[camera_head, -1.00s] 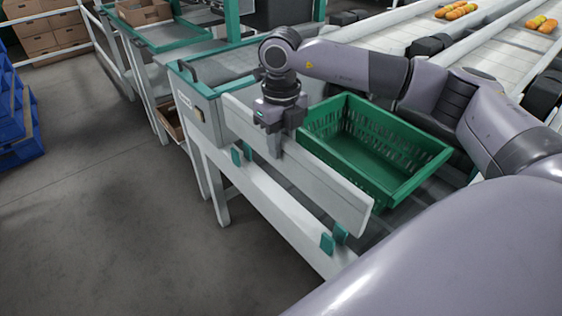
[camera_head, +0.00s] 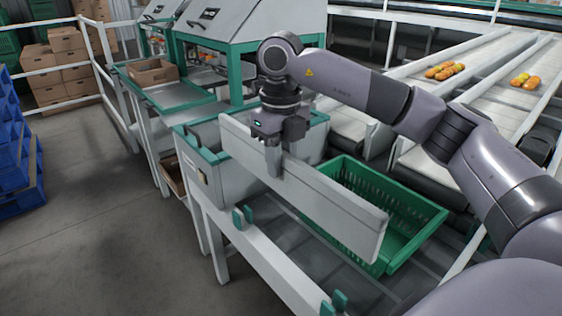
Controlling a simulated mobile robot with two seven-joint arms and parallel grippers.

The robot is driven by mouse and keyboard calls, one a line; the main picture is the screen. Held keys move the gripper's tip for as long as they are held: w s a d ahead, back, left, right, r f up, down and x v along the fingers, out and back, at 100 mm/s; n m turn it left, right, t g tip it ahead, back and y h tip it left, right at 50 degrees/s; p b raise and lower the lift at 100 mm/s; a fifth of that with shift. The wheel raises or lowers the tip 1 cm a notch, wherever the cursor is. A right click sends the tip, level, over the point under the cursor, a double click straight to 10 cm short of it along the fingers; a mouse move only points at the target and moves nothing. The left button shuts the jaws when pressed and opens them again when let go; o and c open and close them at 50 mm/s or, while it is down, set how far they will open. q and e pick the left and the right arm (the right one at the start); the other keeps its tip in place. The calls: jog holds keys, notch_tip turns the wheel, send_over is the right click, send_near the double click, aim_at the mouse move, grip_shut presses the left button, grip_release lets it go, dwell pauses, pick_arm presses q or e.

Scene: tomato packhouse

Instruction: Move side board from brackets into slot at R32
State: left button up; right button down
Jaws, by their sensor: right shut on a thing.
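The side board (camera_head: 335,208) is a long pale grey panel. My right gripper (camera_head: 274,165) is shut on its upper edge, left of its middle. The board hangs on edge, clear above the green brackets, its right end nearer me. One pair of green brackets (camera_head: 243,216) stands on the white rail; another pair (camera_head: 334,303) is at the bottom of the picture. Both pairs are empty. My left gripper is not in view. I cannot make out a slot marked R32.
A green crate (camera_head: 425,213) stands right behind the board, partly hidden by it. A grey, green-rimmed station (camera_head: 200,165) is at the board's left end. Conveyors with tomatoes (camera_head: 445,71) run at upper right. Open floor (camera_head: 100,230) lies left, with blue pallets (camera_head: 18,150) at the edge.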

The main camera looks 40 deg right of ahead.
jog(key=shift+r+p, duration=2.35)
jog(key=shift+r, duration=0.65)
